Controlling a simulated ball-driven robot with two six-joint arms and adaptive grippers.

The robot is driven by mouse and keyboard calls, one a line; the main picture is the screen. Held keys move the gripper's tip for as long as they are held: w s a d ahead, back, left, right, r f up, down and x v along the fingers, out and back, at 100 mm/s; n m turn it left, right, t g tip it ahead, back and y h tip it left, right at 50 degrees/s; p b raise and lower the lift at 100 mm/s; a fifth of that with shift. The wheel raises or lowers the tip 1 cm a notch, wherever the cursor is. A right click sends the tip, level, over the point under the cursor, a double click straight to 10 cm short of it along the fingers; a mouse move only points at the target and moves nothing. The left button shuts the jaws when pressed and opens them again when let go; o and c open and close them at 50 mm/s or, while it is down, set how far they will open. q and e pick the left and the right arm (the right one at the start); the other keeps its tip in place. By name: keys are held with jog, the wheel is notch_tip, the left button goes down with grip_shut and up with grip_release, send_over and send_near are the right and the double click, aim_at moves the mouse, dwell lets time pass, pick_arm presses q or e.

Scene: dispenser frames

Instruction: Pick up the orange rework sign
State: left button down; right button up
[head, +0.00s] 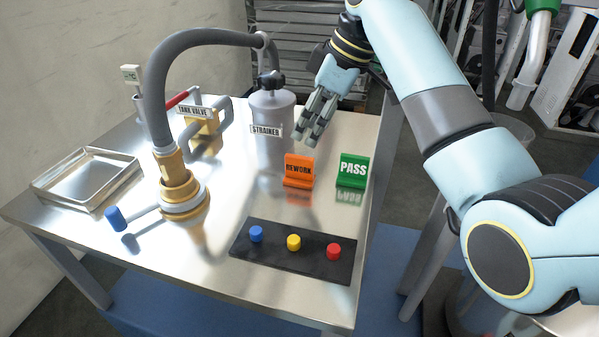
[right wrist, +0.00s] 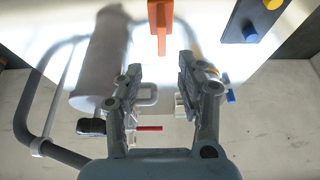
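The orange rework sign (head: 299,170) stands upright on the steel table (head: 222,230), just left of the green pass sign (head: 352,171). My right gripper (head: 308,132) is above and behind the orange sign, apart from it. In the right wrist view, the right gripper (right wrist: 160,66) is open with nothing between its fingers. The orange sign (right wrist: 160,22) shows there edge-on at the top middle, just beyond the fingertips. My left gripper is not in view.
The grey strainer canister (head: 272,125) stands close left of the gripper. A black panel (head: 292,264) with blue, yellow and red knobs lies in front of the signs. A hose fitting (head: 180,190), a tank valve (head: 203,130) and an empty metal tray (head: 60,198) are further left.

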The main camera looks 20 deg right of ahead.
aim_at(303, 157)
jog(key=x, duration=0.3)
jog(key=shift+a+f, duration=0.1)
jog(key=shift+f, duration=0.3)
jog(key=f, duration=0.4)
jog(key=shift+a+f, duration=0.2)
jog(key=shift+w+a+f, duration=0.15)
jog(key=shift+a+f, duration=0.05)
jog(key=shift+f, duration=0.3)
grip_shut()
